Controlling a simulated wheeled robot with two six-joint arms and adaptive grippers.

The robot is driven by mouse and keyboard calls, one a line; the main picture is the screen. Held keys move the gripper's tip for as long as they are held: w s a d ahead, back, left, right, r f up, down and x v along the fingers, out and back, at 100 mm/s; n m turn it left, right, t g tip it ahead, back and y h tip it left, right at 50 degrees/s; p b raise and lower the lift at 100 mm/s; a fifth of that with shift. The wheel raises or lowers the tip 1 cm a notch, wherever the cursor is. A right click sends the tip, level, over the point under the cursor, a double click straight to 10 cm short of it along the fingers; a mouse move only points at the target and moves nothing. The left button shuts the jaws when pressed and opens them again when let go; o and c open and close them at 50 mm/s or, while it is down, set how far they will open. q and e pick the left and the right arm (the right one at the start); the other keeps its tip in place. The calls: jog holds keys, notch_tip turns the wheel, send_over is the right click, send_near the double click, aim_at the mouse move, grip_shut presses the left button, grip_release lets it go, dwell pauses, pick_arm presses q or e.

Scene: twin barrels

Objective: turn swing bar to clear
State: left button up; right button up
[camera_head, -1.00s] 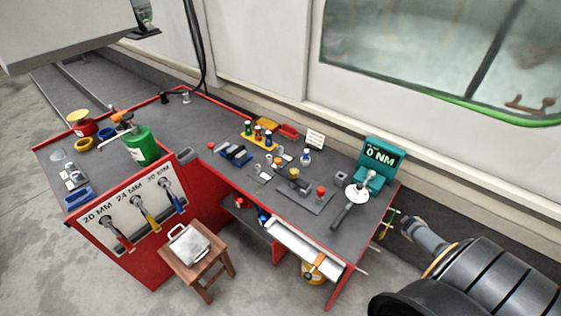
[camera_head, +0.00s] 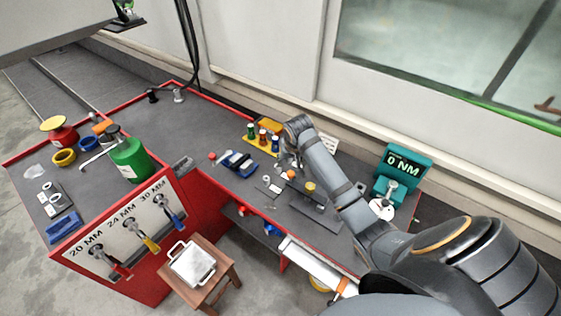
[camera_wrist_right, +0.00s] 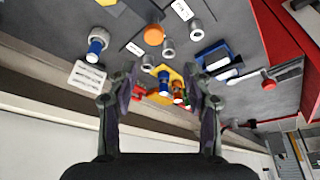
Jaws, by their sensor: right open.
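A grey bar (camera_head: 98,157) reaches out from the top of the green canister (camera_head: 130,160) on the left bench, with an orange piece (camera_head: 101,127) behind it. I cannot be sure that this is the swing bar. My right gripper (camera_head: 287,152) is over the middle of the right-hand bench, well to the right of the canister. In the right wrist view my right gripper (camera_wrist_right: 162,76) has its two fingers spread and nothing between them. A yellow rack (camera_wrist_right: 163,72) with small coloured bottles shows beyond the fingers. My left gripper is not visible.
A green torque display (camera_head: 403,165) reads 0 NM at the right. A blue holder (camera_head: 240,163) and several small parts lie on the bench. A stool (camera_head: 215,278) holding a metal tray (camera_head: 192,263) stands in front. My right arm hides part of the right bench.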

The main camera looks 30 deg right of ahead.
jog(key=s, duration=0.2)
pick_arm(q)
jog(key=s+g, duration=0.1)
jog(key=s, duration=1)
pick_arm(e)
send_over(291, 173)
jog(key=s+a, duration=0.1)
jog(key=s, duration=0.1)
notch_tip(291, 173, down, 5)
jog(key=shift+r+p, duration=0.2)
jog(key=shift+p, duration=0.15)
jog(key=x, duration=0.4)
jog(key=shift+w, duration=0.15)
jog(key=shift+d+f, duration=0.1)
jog(key=shift+f, duration=0.05)
jog(key=shift+c, duration=2.3)
jog(key=c, duration=0.5)
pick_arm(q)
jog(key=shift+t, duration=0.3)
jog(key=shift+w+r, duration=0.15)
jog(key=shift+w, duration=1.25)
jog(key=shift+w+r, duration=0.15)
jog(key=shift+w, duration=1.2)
pick_arm(e)
grip_shut()
